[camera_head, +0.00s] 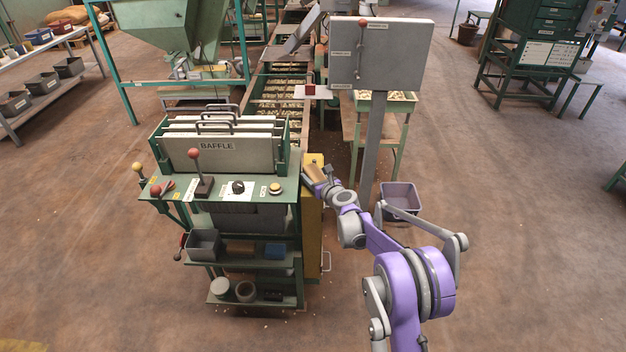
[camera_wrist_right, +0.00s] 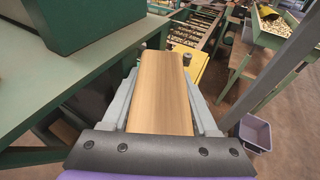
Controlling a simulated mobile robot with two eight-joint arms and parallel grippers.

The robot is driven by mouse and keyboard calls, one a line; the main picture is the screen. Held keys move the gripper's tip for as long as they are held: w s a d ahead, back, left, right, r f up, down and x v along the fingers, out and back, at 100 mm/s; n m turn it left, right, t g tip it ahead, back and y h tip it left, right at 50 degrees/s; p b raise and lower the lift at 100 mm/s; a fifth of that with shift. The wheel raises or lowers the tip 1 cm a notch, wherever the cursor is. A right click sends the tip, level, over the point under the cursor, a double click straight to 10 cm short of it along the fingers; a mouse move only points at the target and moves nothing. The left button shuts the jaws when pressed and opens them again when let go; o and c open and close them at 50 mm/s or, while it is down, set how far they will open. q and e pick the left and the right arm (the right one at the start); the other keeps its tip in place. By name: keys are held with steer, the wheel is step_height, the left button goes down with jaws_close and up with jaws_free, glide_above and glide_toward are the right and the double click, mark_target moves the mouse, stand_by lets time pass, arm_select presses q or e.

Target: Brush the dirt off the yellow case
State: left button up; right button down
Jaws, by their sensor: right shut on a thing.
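The yellow case (camera_head: 313,235) stands against the right side of the green stand. Its top shows just beyond my right gripper, and it also shows in the right wrist view (camera_wrist_right: 198,68). My right gripper (camera_head: 318,180) is shut on a wooden block (camera_wrist_right: 160,95), which looks like the back of a brush. The block lies between both fingers and points toward the case top. Its underside and any bristles are hidden, so I cannot tell whether it touches the case. I cannot make out dirt on the case. My left gripper is not in view.
The green stand (camera_head: 222,190) holds baffle plates (camera_head: 215,150), a red-knobbed lever (camera_head: 196,165) and lower shelves with small items. A grey post with a panel (camera_head: 382,55) rises just beyond my right arm. A grey bin (camera_head: 400,199) sits on the floor. Open floor lies to the right.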

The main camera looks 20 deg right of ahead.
steer(key=shift+w+d+f, duration=0.1)
steer(key=shift+w+d, duration=0.15)
steer(key=shift+w, duration=0.65)
steer(key=shift+w+d+r, duration=0.1)
steer(key=shift+w+d, duration=0.2)
steer(key=shift+w, duration=0.55)
steer(key=shift+w+d+f, duration=0.1)
steer(key=shift+w+d, duration=0.15)
steer(key=shift+w, duration=0.65)
steer(key=shift+w+d+r, duration=0.35)
steer(key=shift+w+r, duration=0.1)
steer(key=shift+r, duration=0.1)
steer(key=shift+b, duration=0.4)
steer(key=shift+s+a+f+b, duration=0.3)
steer(key=shift+s+a+f, duration=0.15)
steer(key=shift+f, duration=0.05)
steer(key=shift+s+a, duration=0.15)
steer(key=shift+s, duration=0.15)
steer(key=shift+s+a+r+b, duration=0.1)
steer(key=shift+s+a+b, duration=0.2)
steer(key=shift+s, duration=1.1)
steer(key=shift+s+a+r+b, duration=0.1)
steer(key=shift+s+a+b, duration=0.25)
steer(key=shift+s, duration=1.05)
steer(key=shift+s+a+r+b, duration=0.15)
steer(key=shift+s+a, duration=0.3)
steer(key=shift+s, duration=0.95)
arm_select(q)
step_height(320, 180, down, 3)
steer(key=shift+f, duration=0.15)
